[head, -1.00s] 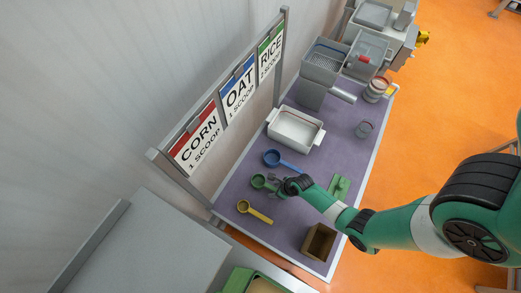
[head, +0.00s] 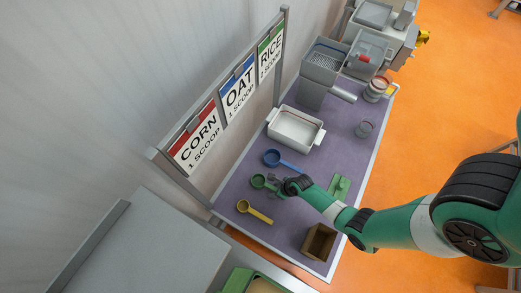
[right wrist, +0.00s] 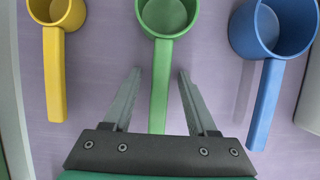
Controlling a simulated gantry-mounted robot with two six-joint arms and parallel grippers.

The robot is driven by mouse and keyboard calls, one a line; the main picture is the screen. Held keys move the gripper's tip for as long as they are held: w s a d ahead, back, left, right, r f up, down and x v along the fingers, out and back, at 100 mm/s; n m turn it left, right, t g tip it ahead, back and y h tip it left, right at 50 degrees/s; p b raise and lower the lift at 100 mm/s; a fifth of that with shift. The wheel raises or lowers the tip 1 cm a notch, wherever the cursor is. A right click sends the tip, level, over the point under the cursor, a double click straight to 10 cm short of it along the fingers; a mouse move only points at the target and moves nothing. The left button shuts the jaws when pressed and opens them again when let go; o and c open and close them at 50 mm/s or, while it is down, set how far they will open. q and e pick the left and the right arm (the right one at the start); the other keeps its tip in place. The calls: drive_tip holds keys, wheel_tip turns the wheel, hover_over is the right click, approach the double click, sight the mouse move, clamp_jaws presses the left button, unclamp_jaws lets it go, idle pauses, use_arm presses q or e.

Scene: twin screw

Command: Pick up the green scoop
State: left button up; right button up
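The green scoop (head: 259,182) lies on the purple table between the blue scoop and the yellow scoop. In the right wrist view its cup (right wrist: 167,15) is at the top and its handle (right wrist: 160,90) runs down between my fingers. My right gripper (right wrist: 158,75) is open, one finger on each side of the handle, with a gap on both sides. In the head view my right gripper (head: 275,181) is over the handle and hides part of it. I cannot tell its height above the table. My left gripper is not in view.
The blue scoop (head: 272,158) and yellow scoop (head: 244,206) lie on either side. A white tray (head: 318,143) stands behind on the purple table (head: 228,188). A brown box (head: 319,242) is near the front corner, and a green object (head: 340,188) lies right of my gripper.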

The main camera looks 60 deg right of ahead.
sight(275, 189)
clamp_jaws()
drive_tip(key=shift+r, duration=0.15)
wheel_tip(275, 189, up, 10)
drive_tip(key=p, duration=0.6)
drive_tip(key=shift+r, duration=0.25)
